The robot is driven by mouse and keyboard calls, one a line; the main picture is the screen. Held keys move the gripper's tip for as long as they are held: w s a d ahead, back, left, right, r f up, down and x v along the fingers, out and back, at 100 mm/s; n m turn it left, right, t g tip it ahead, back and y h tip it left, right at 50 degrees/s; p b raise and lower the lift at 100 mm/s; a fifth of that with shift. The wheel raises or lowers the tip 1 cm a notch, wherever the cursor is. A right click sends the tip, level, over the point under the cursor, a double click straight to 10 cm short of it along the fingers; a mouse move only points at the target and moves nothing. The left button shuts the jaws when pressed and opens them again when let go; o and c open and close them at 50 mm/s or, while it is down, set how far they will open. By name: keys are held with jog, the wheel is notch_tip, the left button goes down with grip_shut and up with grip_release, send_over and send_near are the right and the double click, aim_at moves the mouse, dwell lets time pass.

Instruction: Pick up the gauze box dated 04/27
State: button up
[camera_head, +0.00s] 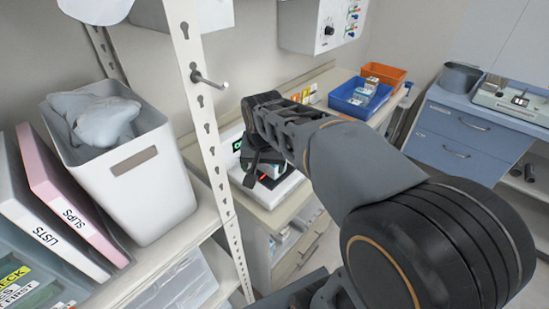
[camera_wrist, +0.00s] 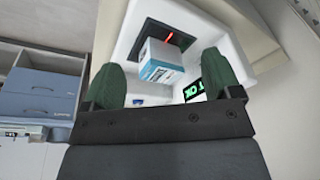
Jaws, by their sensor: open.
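A small white and blue box (camera_wrist: 161,62) sits on a white scanner-like device (camera_wrist: 122,45) in the wrist view, over its dark window with a red light. No date can be read on it, so I cannot tell if it is the 04/27 gauze box. My gripper (camera_wrist: 160,80) is open, with its green fingertips apart on either side of the box's near end; no contact is visible. In the head view my gripper (camera_head: 262,170) is over the device on the counter and hides most of the box.
The device's display (camera_wrist: 189,90) shows green "OK" text. On the counter beyond my arm stand a blue tray (camera_head: 345,104) with small boxes and an orange tray (camera_head: 390,72). A shelf post (camera_head: 205,110) and a white bin (camera_head: 150,195) stand to the left.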

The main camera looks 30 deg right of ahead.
jog(key=shift+o, duration=1.3)
jog(key=w+d+r+m+g+p, duration=0.1)
jog(key=w+d+m, duration=0.4)
jog(key=w, duration=0.5)
jog(key=shift+w+d+r+m+g+h+p, duration=0.3)
jog(key=shift+d+r+m+g+p, duration=0.15)
jog(key=shift+r+m, duration=0.55)
jog(key=shift+m, duration=0.4)
jog(key=f, duration=0.5)
jog(key=w+d+f, duration=0.1)
jog(key=f, duration=0.1)
jog(key=shift+f, duration=0.35)
jog(key=shift+d+f+p, duration=0.2)
jog(key=shift+f+p, duration=0.1)
jog(key=shift+f, duration=0.75)
jog(key=shift+d+f+p, duration=0.15)
jog(key=shift+f+p, duration=0.15)
jog(key=shift+f, duration=0.7)
jog(key=shift+d+f+p, duration=0.2)
jog(key=shift+f+p, duration=0.1)
jog(key=shift+f, duration=0.75)
jog(key=shift+c, duration=0.3)
jog(key=c, duration=0.7)
jog(key=shift+r, duration=0.1)
